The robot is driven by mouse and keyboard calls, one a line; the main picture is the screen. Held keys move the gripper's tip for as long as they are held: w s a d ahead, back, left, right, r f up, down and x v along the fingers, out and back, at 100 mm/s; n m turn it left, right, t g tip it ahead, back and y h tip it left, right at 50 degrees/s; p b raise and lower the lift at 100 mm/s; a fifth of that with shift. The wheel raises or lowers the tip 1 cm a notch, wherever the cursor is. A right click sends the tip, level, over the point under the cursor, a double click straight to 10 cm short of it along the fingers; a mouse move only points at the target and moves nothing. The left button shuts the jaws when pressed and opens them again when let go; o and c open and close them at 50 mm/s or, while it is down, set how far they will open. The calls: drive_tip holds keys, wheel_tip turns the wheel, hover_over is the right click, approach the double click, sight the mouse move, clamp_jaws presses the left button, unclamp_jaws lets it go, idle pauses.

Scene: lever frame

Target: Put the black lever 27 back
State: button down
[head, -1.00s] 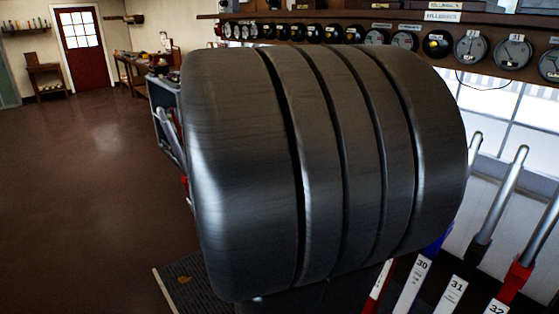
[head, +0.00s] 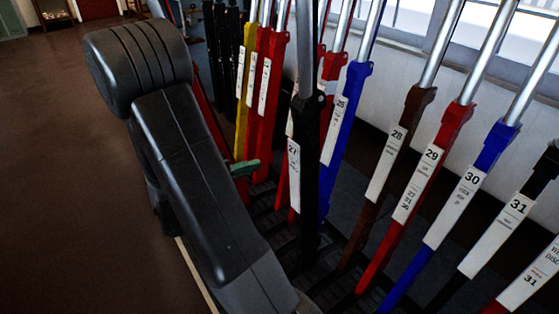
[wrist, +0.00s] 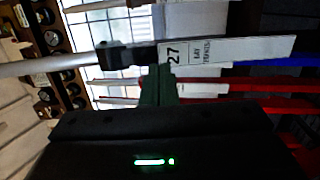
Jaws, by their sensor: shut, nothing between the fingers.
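The black lever 27 (head: 310,160) stands nearly upright in the head view, with a white label marked 27 and a bare metal upper shaft. It stands out of line with levers 28 to 31, which lean up to the right. My gripper (head: 246,168) shows green fingertips to the left of lever 27, apart from it in that picture. In the wrist view my gripper (wrist: 157,88) is shut and empty. Its tips point at lever 27 (wrist: 125,55), which runs across the picture, close to its label; I cannot tell whether they touch.
Brown lever 28 (head: 408,125), red lever 29 (head: 450,130) and blue lever 30 (head: 495,145) stand to the right. A blue lever (head: 350,100) and red levers (head: 272,90) stand close behind lever 27. Open floor (head: 60,180) lies to the left.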

sight(290, 144)
drive_tip(key=w+a+f+n+t+b, duration=0.1)
drive_tip(key=w+a+f+t, duration=0.1)
drive_tip(key=a+f, duration=0.15)
drive_tip(key=x, duration=0.9)
drive_tip(key=r+b+x, duration=0.1)
drive_tip(key=x, duration=0.4)
drive_tip(key=shift+a, duration=0.1)
